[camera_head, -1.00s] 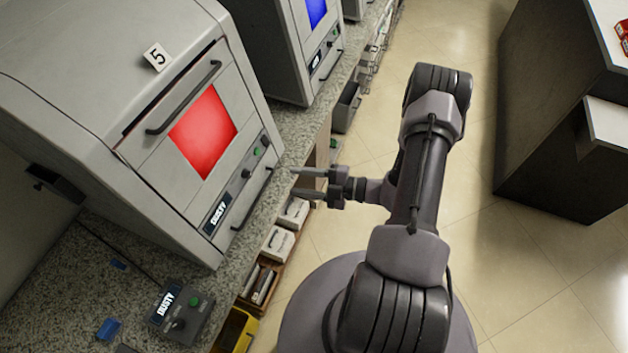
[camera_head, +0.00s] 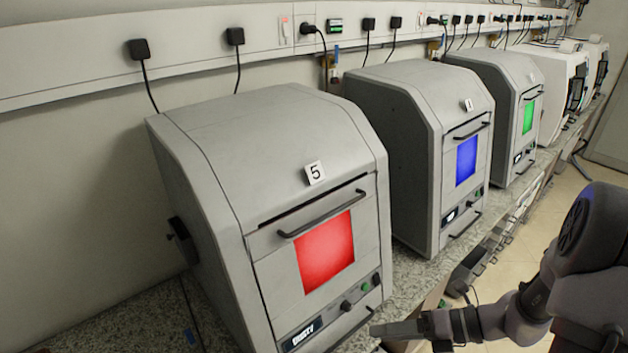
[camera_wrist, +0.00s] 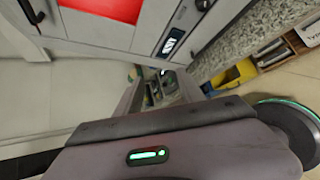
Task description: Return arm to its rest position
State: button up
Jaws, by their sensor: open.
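My arm (camera_head: 590,280) enters at the lower right of the head view and reaches left, partly cut off by the picture edge. My gripper (camera_head: 388,334) is open, with no object visible in it, near the lower front of the grey machine marked 5 (camera_head: 270,140). One finger shows clearly; the rest is cropped or hard to make out. In the wrist view, my gripper (camera_wrist: 160,78) has its two fingers apart, pointing toward the machine front and counter edge. I cannot tell whether it touches the machine.
Machine 5 has a red window (camera_head: 326,252) and a door handle (camera_head: 322,214). Similar machines with blue (camera_head: 466,160) and green (camera_head: 528,117) windows stand farther along the counter (camera_head: 420,283). A yellow bin (camera_wrist: 232,75) sits below the counter. Open floor (camera_head: 515,262) lies right of it.

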jog(key=s+a+r+n+t+h+b, duration=0.1)
jog(key=s+a+r+n+h+b, duration=0.2)
jog(key=n, duration=1.2)
jog(key=s+a+r+n+t+h+b, duration=0.1)
jog(key=s+a+r+n+h+b, duration=0.3)
jog(key=s+n, duration=0.5)
notch_tip(320, 180, up, 3)
jog(key=n+h, duration=0.3)
jog(key=n, duration=0.3)
jog(key=shift+s+a+n, duration=0.25)
jog(key=shift+a+n, duration=0.05)
jog(key=shift+a, duration=0.1)
jog(key=shift+f, duration=0.1)
